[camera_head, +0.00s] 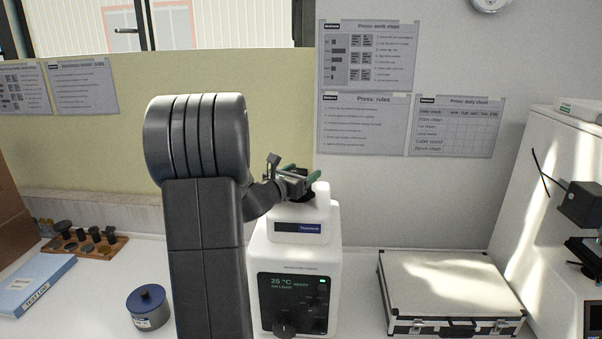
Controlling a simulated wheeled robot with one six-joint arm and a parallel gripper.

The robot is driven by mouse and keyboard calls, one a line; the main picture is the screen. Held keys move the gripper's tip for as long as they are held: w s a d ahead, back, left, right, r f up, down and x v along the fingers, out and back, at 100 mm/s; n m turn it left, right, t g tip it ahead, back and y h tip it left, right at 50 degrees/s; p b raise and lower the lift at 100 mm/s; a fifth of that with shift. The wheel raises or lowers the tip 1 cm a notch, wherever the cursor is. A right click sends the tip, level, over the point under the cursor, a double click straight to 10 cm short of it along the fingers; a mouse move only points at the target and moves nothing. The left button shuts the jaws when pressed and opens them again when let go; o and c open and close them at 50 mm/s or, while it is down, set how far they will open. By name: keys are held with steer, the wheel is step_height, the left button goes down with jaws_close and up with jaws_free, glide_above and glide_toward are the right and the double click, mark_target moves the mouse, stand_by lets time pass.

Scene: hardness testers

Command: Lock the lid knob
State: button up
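A white press (291,258) stands on the bench in the middle, with a dark front panel (291,303) that reads 25 °C and has a black dial. Its top part is white and rounded, with a dark label strip. My gripper (301,173) is at the top of the press, reaching in from the left. Its two green-tipped fingers show a little apart. A small dark part (307,195), perhaps the lid knob, shows just below the fingers. The gripper largely hides the knob area, so I cannot tell whether the fingers touch or hold the knob, or how it is turned.
A blue lidded jar (149,306), a wooden rack of dark pieces (83,243) and a blue-white box (37,286) lie at left. A closed silver case (449,287) lies right of the press. A white tester (540,190) stands far right. A wall is behind.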

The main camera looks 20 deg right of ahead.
steer(key=c, duration=0.9)
steer(key=shift+m+g+h+b, duration=0.3)
steer(key=shift+m+g+b, duration=0.2)
steer(key=shift+g+b, duration=0.1)
steer(key=shift+g, duration=0.4)
steer(key=shift+m+h, duration=0.3)
steer(key=o, duration=1)
steer(key=shift+s, duration=0.1)
steer(key=b+v, duration=0.5)
steer(key=v, duration=0.8)
steer(key=shift+s+a, duration=0.15)
steer(key=shift+a, duration=0.2)
steer(key=shift+r, duration=0.1)
